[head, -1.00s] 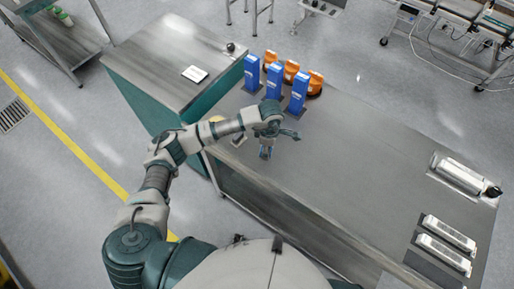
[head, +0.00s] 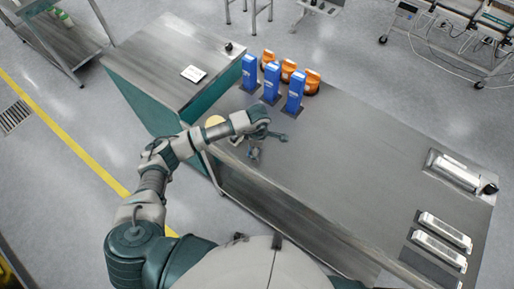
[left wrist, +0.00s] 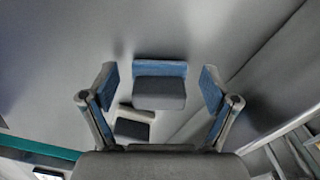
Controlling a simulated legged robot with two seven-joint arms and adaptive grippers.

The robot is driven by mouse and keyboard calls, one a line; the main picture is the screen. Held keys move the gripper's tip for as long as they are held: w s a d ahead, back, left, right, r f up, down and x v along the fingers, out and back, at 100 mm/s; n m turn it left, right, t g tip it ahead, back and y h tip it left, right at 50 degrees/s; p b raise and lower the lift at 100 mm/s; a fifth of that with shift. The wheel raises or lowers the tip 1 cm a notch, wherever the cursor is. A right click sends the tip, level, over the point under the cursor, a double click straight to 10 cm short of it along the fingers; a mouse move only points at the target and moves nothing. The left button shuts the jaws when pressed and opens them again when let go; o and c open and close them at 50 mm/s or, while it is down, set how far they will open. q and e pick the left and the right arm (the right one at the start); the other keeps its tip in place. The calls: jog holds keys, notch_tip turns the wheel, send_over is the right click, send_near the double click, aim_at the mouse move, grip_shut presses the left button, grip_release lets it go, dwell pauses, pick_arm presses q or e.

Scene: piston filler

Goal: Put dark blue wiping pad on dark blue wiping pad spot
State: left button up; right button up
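A blue pad with a dark grey block on it, which I take to be the dark blue wiping pad (left wrist: 160,70), is centred between my fingers in the left wrist view. My left gripper (left wrist: 161,86) is open, with a gap between each finger and the pad. In the head view the left gripper (head: 253,153) points down at the grey table's near left part. The pad is not clear there, mostly hidden by the gripper. I cannot make out a dark blue spot. My right gripper is not in view.
A cream pad with a dark block (left wrist: 132,123) lies close by, toward the lower left in the wrist view. Blue boxes (head: 270,81) and orange containers (head: 289,70) stand at the table's back. White devices (head: 446,228) are at the right. The table's middle (head: 350,150) is clear.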

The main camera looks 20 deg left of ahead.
pick_arm(q)
jog(key=shift+d+r, duration=0.1)
jog(key=shift+d, duration=0.15)
jog(key=shift+r, duration=0.3)
notch_tip(320, 180, up, 11)
jog(key=b, duration=0.1)
jog(key=shift+a+r, duration=0.15)
jog(key=shift+a, duration=0.15)
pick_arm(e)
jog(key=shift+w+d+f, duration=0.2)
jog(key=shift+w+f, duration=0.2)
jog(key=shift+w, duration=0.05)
pick_arm(q)
jog(key=shift+a, duration=0.2)
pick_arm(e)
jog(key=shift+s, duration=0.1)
